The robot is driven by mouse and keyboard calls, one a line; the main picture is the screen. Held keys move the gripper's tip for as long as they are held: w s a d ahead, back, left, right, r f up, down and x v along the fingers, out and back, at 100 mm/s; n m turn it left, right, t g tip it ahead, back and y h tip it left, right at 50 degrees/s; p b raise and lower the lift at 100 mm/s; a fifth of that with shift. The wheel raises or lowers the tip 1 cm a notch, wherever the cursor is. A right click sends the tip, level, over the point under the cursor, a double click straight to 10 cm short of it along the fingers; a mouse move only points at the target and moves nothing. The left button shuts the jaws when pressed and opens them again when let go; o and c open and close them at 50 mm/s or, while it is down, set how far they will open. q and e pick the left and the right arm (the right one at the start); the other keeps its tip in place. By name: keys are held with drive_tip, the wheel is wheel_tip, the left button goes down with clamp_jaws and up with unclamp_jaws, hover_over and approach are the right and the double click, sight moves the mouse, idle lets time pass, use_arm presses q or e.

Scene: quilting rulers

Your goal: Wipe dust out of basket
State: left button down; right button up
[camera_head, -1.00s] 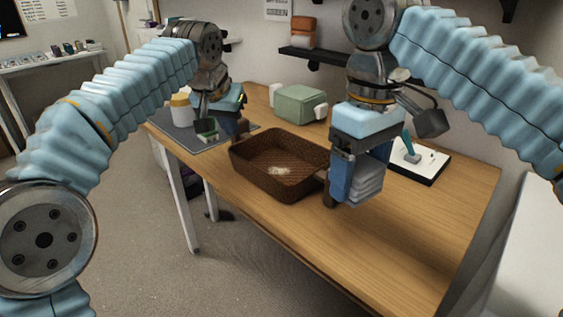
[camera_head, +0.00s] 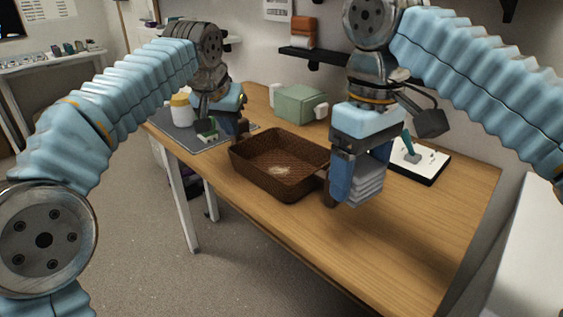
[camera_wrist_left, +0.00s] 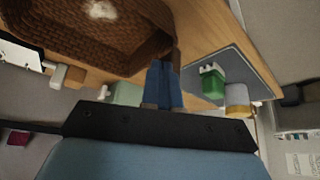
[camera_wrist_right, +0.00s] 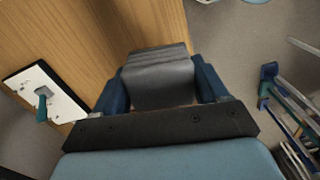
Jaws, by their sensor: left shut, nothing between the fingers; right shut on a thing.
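A brown woven basket (camera_head: 279,182) stands on the table, with a pale dust patch (camera_head: 281,170) on its floor. The dust also shows in the left wrist view (camera_wrist_left: 101,9). My left gripper (camera_head: 240,133) is shut and empty at the basket's far left corner; in the left wrist view its blue fingers (camera_wrist_left: 163,82) are together beside the basket wall (camera_wrist_left: 128,60). Whether it touches the wall I cannot tell. My right gripper (camera_head: 356,186) is shut on a folded grey cloth (camera_head: 371,182), held to the right of the basket. The cloth fills the jaws in the right wrist view (camera_wrist_right: 160,78).
A green box-like case (camera_head: 298,104) stands behind the basket. A grey mat (camera_head: 190,137) with a white jar (camera_head: 181,110) and a small green object (camera_head: 207,136) lies at left. A white board (camera_head: 425,163) with a teal-handled tool (camera_head: 410,147) lies at right. The front right tabletop is clear.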

use_arm(q)
drive_tip(key=shift+f+b, duration=1.35)
drive_tip(key=shift+f, duration=0.55)
use_arm(e)
drive_tip(key=shift+f, duration=1.35)
use_arm(q)
drive_tip(key=shift+r, duration=0.1)
use_arm(e)
drive_tip(key=shift+r, duration=0.1)
use_arm(q)
wheel_tip(320, 180, up, 3)
drive_tip(key=p, duration=0.3)
drive_tip(key=shift+r, duration=0.1)
use_arm(e)
wheel_tip(320, 180, up, 3)
drive_tip(key=shift+r, duration=0.15)
use_arm(q)
drive_tip(key=shift+r+p, duration=0.75)
drive_tip(key=shift+r, duration=0.65)
use_arm(e)
drive_tip(key=shift+r, duration=0.5)
